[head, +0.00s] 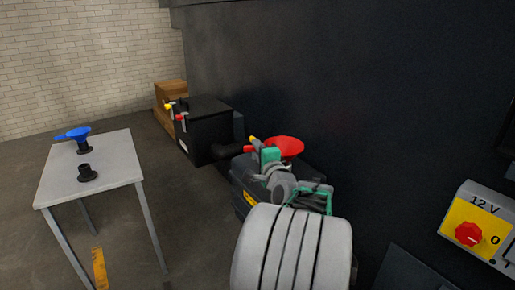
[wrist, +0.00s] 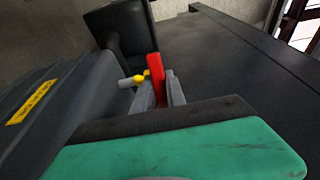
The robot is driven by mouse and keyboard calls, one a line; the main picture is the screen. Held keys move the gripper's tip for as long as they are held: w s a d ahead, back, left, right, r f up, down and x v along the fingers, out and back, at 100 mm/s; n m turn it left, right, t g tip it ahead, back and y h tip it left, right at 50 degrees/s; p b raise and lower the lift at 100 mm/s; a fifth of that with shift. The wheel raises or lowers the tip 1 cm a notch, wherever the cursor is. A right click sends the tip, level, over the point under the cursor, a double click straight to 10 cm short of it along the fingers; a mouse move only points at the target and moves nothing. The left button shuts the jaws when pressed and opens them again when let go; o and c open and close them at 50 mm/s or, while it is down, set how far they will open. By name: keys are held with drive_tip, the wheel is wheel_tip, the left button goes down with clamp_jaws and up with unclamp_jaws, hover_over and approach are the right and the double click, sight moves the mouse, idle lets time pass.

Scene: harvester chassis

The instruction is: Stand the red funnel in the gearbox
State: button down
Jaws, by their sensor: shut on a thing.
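The red funnel (head: 285,146) shows its round red bowl in the head view, over or behind the top of the dark grey gearbox (head: 240,192), which bears a yellow label. My gripper (head: 259,152) is shut on the funnel's red handle. In the wrist view the handle (wrist: 156,76) stands between the two grey fingers of my gripper (wrist: 158,95). The spout is hidden in both views, so I cannot tell whether it is in an opening. The gearbox (wrist: 35,105) fills the left of the wrist view. A small yellow part (wrist: 138,79) shows close to the fingers.
A light table (head: 112,163) at the left holds a blue funnel (head: 78,134) in a black stand and an empty black stand (head: 87,174). A black box (head: 207,132) with yellow and red handles stands beyond the gearbox. A dark chassis wall (head: 350,90) rises behind.

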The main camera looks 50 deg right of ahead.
drive_tip(key=c, duration=1.3)
unclamp_jaws()
drive_tip(key=v, duration=0.8)
drive_tip(key=shift+w+f, duration=0.1)
